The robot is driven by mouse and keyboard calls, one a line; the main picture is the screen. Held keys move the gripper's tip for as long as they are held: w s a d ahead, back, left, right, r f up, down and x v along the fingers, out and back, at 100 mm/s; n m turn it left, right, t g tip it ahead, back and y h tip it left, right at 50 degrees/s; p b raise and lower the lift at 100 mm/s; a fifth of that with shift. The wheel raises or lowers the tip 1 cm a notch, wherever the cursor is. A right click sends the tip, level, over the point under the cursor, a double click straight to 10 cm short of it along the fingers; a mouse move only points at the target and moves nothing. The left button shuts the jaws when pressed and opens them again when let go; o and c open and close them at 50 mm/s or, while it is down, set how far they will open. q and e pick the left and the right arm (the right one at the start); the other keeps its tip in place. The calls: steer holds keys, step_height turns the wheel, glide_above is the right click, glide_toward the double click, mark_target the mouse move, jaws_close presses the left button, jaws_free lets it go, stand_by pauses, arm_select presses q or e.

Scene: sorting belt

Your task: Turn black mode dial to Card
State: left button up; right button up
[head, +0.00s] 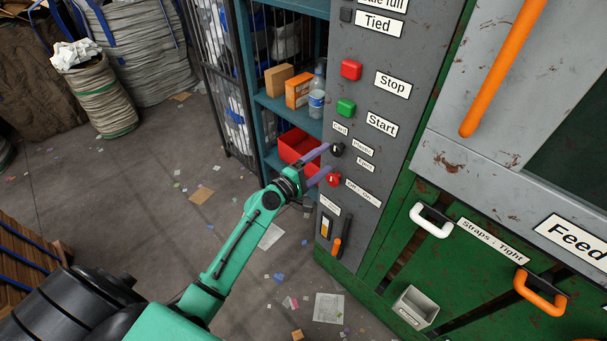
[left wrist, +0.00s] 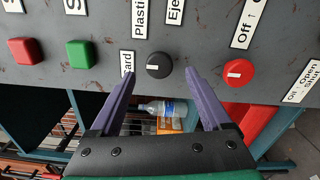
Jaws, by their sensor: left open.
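The black mode dial (head: 337,149) is on the grey control panel, beside the labels Card (head: 340,128), Plastic (head: 362,147) and Eject (head: 366,165). In the left wrist view the dial (left wrist: 159,65) lies ahead of the gap between my fingertips. Its white mark appears to lie toward the Card label (left wrist: 126,62). My left gripper (head: 326,162) is open and empty, with its purple fingers reaching toward the panel; the fingers also show in the left wrist view (left wrist: 160,73), one on each side of the dial. I cannot tell whether they touch it. My right gripper is not in view.
A red Off/On dial (head: 333,180) sits just below the black dial, near one finger. The green Start button (head: 346,107) and red Stop button (head: 351,70) are above. A blue shelf (head: 285,108) with boxes, a bottle and a red bin (head: 299,146) stands left of the panel.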

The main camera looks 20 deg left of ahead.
arm_select(q)
steer(key=b+v, duration=0.2)
steer(key=v, duration=0.8)
steer(key=shift+s+b, duration=0.3)
steer(key=shift+a, duration=0.1)
